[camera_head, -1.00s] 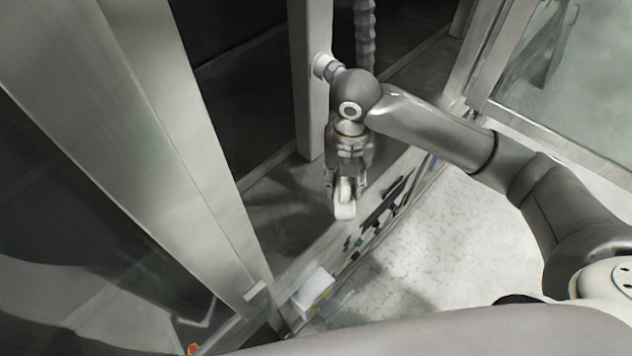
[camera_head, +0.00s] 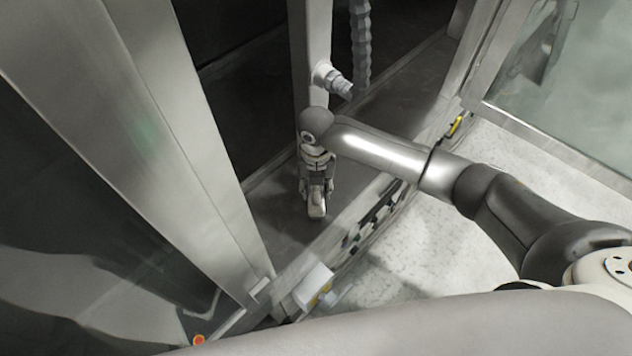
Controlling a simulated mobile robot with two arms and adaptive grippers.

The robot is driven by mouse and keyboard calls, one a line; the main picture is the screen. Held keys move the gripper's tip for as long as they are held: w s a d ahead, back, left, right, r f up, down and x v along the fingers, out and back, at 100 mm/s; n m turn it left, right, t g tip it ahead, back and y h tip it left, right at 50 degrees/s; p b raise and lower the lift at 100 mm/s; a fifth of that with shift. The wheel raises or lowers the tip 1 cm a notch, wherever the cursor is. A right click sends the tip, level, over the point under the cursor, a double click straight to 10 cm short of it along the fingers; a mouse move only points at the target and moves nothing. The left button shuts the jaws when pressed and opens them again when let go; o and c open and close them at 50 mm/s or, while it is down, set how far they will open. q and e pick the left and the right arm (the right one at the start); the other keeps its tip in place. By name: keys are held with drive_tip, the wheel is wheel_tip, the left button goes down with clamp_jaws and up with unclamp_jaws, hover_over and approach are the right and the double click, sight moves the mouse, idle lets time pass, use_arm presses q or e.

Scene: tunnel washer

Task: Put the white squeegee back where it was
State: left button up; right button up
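My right gripper (camera_head: 317,207) points down over the dark floor inside the machine opening, just left of the metal sill. A narrow pale piece shows at its fingertips, between the side links. I cannot tell whether this is the white squeegee or part of the gripper, nor whether the fingers are shut on something. No white squeegee can be made out for certain elsewhere. My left gripper is not in view.
A white box (camera_head: 313,284) with a yellow mark sits on the sill (camera_head: 340,237), with dark fittings along its outer side. A metal post (camera_head: 311,60) with a pale nozzle (camera_head: 337,82) and a ribbed hose (camera_head: 360,40) stand behind. The speckled floor (camera_head: 395,260) is clear.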

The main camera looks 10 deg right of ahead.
drive_tip(key=shift+f, duration=0.25)
drive_tip(key=o, duration=1)
wheel_tip(320, 180, up, 6)
drive_tip(key=shift+r+b, duration=0.1)
drive_tip(key=shift+b, duration=1.15)
drive_tip(key=shift+r, duration=0.7)
